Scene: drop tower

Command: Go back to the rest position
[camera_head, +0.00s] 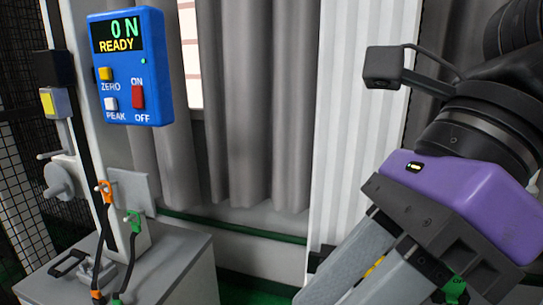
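My gripper (348,292) is at the lower right, below its purple body (455,200). Its two grey fingers point down and to the left. A narrow gap shows between them, with something yellow and dark behind it. The fingertips run close to or past the bottom edge, and I see nothing held in the visible part.
A pale column (100,150) carries the box. An orange clip (105,190) and a green clip (134,220) with dark leads hang by it above a grey cabinet (175,265). Grey curtains (245,100) and a white ribbed panel (355,110) stand behind. Wire mesh (20,190) is at far left.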

